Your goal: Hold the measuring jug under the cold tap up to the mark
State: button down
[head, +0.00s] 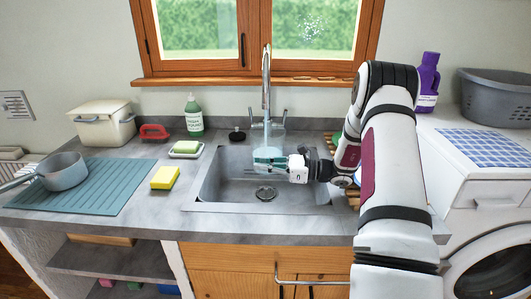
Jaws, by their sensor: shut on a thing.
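The measuring jug (268,139) is a pale, see-through bluish vessel over the sink (212,182). My gripper (270,158) reaches in from the right and is shut on the jug, holding it above the basin floor. The jug looks roughly upright. The tall chrome tap (266,75) stands behind the sink, and its spout is above the jug. A small lever shows on each side of the tap's base. I cannot make out the jug's mark, a water level, or a running stream.
A yellow sponge (165,178), a soap dish (186,149) and a green bottle (194,116) stand left of the sink. A saucepan (63,172) sits on a teal mat (110,192). A wooden slatted rack shows partly behind my arm.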

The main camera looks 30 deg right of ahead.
jog(key=shift+s+d, duration=0.2)
jog(key=shift+d, duration=0.05)
jog(key=shift+w+a, duration=0.15)
jog(key=shift+w+a, duration=0.25)
jog(key=shift+a, duration=0.05)
dwell(0.4)
jog(key=s+a+p, duration=0.4)
jog(key=s+a, duration=0.1)
jog(key=s, duration=0.1)
dwell(0.8)
jog(key=shift+s, duration=0.1)
jog(key=shift+a+r, duration=0.1)
jog(key=shift+r, duration=0.05)
dwell(1.0)
jog(key=s+a+r+p, duration=0.3)
jog(key=p, duration=0.1)
jog(key=shift+s+r, duration=0.4)
jog(key=shift+a, duration=0.1)
dwell(0.4)
